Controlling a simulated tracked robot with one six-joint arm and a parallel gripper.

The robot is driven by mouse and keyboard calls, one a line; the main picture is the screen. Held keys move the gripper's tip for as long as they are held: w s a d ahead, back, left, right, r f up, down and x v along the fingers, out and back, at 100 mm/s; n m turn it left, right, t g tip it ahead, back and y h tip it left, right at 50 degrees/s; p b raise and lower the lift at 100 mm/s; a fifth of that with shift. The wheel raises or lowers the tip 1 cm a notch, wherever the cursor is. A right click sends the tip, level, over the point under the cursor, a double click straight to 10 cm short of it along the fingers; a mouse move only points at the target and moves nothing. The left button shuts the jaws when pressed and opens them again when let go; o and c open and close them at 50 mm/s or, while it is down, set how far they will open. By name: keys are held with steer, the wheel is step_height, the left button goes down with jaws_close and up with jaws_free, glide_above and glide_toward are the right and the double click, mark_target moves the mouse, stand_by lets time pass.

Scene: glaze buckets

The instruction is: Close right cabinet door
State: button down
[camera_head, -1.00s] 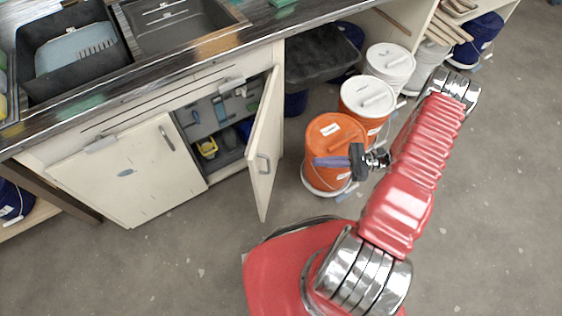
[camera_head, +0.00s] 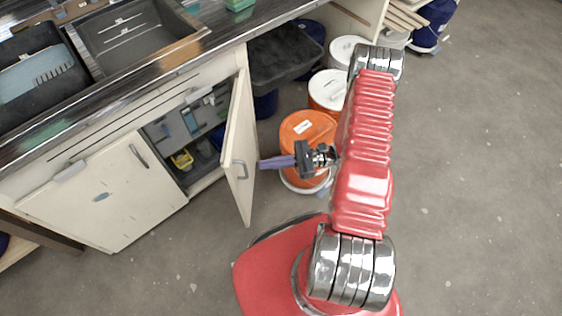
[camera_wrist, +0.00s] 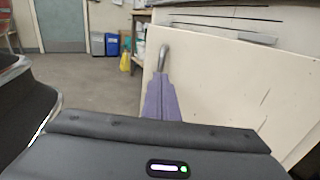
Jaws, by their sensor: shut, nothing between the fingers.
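The right cabinet door (camera_head: 240,150) is cream and stands wide open, swung out from the cabinet front. It has a metal handle (camera_head: 240,169) on its face. My gripper (camera_head: 262,163) is shut and empty, its purple fingers pointing left at the door's edge side. In the head view the fingertips are close to the door; I cannot tell whether they touch it. In the wrist view my gripper (camera_wrist: 160,78) points toward a pale panel with a metal handle (camera_wrist: 163,58). The left cabinet door (camera_head: 105,190) is closed.
The open cabinet shows a yellow item (camera_head: 182,159) and several tools inside. Orange (camera_head: 303,128) and white (camera_head: 327,90) buckets stand right of the door, beside my arm. A dark bin (camera_head: 287,55) is under the counter. The floor in front is clear.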

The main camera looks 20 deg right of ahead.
steer(key=shift+x, duration=1.95)
